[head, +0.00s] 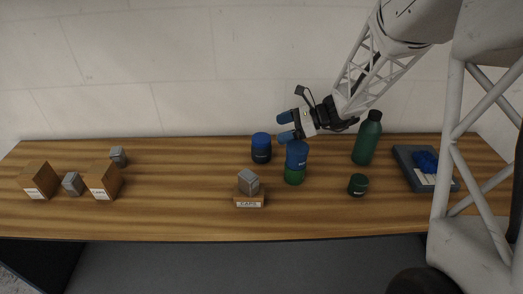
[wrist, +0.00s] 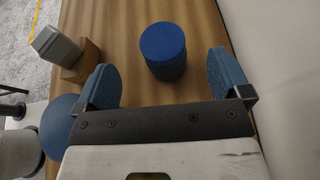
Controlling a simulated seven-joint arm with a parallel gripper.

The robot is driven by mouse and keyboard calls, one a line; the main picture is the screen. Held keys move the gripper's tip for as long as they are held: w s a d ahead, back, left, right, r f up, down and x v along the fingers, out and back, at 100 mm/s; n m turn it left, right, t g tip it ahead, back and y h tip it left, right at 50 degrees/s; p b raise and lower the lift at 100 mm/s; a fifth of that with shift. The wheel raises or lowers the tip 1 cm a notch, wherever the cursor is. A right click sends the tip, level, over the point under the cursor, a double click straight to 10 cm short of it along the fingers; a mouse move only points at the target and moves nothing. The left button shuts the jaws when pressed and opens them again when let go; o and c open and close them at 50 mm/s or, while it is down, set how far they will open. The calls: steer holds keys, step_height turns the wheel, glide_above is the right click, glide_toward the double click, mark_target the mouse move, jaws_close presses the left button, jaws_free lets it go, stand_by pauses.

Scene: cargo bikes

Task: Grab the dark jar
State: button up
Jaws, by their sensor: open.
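The dark jar (head: 261,148) has a blue lid and a dark navy body, and it stands upright near the back of the wooden table. My gripper (head: 285,126) is open and empty, with blue finger pads, above the table to the right of the jar. In the wrist view the jar's round blue lid (wrist: 163,50) lies ahead of the fingers, roughly centred in the gap between them. My open gripper (wrist: 172,82) does not touch the jar there. The lid hides most of the jar's body in that view.
A blue-and-green container (head: 296,160) stands right of the jar, near my gripper. A grey block sits on a wooden block (head: 249,201) in front. Table space left of the jar is clear.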

mark_target(268, 138)
steer(key=f, duration=0.1)
steer(key=a+f, duration=0.1)
steer(key=shift+f, duration=0.3)
steer(key=shift+a+f, duration=0.1)
steer(key=shift+a, duration=0.15)
steer(key=shift+a, duration=0.1)
steer(key=shift+x, duration=2.85)
steer(key=shift+c, duration=0.2)
steer(key=c, duration=1)
steer(key=shift+r, duration=5)
